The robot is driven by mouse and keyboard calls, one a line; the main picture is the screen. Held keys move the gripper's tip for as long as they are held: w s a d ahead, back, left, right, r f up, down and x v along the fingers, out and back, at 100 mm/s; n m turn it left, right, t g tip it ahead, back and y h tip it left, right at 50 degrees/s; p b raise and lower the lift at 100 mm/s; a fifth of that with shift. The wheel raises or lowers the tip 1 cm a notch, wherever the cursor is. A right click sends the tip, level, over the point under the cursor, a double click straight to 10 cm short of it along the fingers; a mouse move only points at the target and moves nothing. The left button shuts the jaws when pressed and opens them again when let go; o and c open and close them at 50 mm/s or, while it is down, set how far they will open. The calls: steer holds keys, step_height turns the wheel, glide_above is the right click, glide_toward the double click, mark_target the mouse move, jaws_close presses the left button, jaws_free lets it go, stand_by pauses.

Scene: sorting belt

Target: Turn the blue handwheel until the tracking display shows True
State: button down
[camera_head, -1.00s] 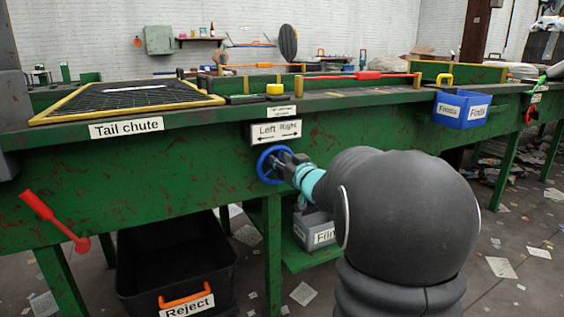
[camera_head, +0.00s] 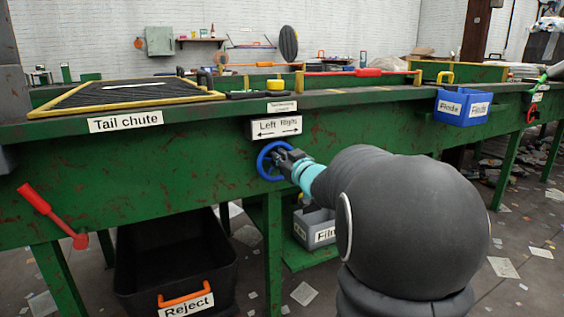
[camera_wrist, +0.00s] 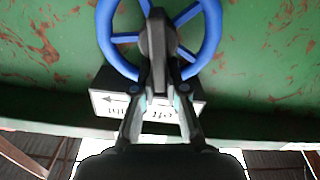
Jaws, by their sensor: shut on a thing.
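The blue handwheel (camera_head: 262,163) is mounted on the front of the green bench, under a white sign (camera_head: 276,127) reading "Left Right" with a double arrow. My gripper (camera_head: 283,158) is at the wheel's right side and centre. In the wrist view the blue wheel (camera_wrist: 211,38) shows its rim and spokes, and my gripper (camera_wrist: 160,75) is shut on the handwheel's grey middle part. The sign (camera_wrist: 108,103) shows upside down behind the fingers. A small label (camera_head: 282,106) sits above the sign; its text is too small to read surely. I cannot make out a True or False reading.
A red lever (camera_head: 50,213) juts from the bench at left. A black Reject bin (camera_head: 180,265) and a grey bin (camera_head: 316,229) stand below. A blue Finds box (camera_head: 462,108) hangs at right. The Tail chute (camera_head: 125,122) is at upper left.

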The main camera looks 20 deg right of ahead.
steer(key=n+b, duration=0.1)
steer(key=f+n+b, duration=0.1)
steer(key=n, duration=0.1)
steer(key=a+n+b, duration=0.1)
steer(key=n+b, duration=0.1)
steer(key=shift+f, duration=0.25)
steer(key=shift+n, duration=0.4)
steer(key=c, duration=1.2)
jaws_free()
steer(key=shift+d+r, duration=0.1)
steer(key=shift+d, duration=0.05)
steer(key=shift+s+a+r, duration=0.1)
steer(key=shift+a, duration=0.1)
steer(key=s, duration=1.2)
steer(key=shift+d, duration=0.3)
